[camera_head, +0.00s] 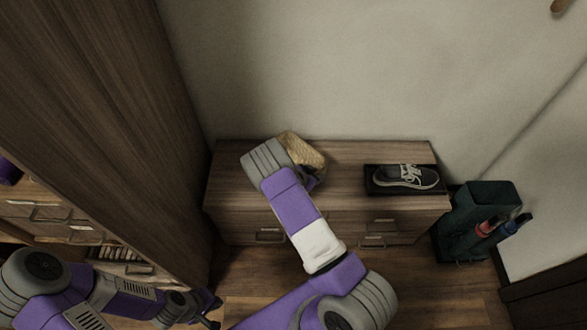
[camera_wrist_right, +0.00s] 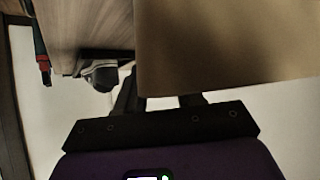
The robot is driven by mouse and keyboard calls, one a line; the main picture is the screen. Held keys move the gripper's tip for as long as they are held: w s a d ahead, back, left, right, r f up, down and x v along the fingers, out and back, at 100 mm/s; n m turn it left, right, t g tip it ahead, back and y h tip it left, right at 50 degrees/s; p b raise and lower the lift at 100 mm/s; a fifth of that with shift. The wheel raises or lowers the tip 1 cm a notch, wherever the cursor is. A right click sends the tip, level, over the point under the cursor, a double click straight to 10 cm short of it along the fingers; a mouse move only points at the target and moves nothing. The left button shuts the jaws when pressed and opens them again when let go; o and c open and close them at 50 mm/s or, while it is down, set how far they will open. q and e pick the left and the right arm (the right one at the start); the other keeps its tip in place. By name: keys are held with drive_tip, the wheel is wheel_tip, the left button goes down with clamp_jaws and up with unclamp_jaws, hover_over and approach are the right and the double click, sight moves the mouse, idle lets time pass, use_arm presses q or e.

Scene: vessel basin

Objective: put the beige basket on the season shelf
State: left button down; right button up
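The beige basket (camera_head: 305,152) is at the back of the low wooden bench, partly hidden behind my right wrist. In the right wrist view its plain beige side (camera_wrist_right: 225,45) fills the upper right. My right gripper (camera_wrist_right: 160,101) is right at the basket; its fingers stand apart, but their tips are hidden by the basket, so I cannot tell if they grip it. My left gripper (camera_head: 214,312) is at the lower left of the head view, with its fingers apart and empty. No shelf is clearly identifiable as the season shelf; a wooden unit with shelves (camera_head: 45,205) shows at the left.
The low bench (camera_head: 345,175) has drawers and holds a dark shoe (camera_head: 406,176) on a black tray. A dark green bin (camera_head: 480,210) with umbrellas stands right of it. A tall wooden panel (camera_head: 100,110) separates the left unit from the bench.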

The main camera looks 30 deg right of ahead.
drive_tip(key=shift+r, duration=0.1)
clamp_jaws()
drive_tip(key=shift+r, duration=0.1)
idle(0.3)
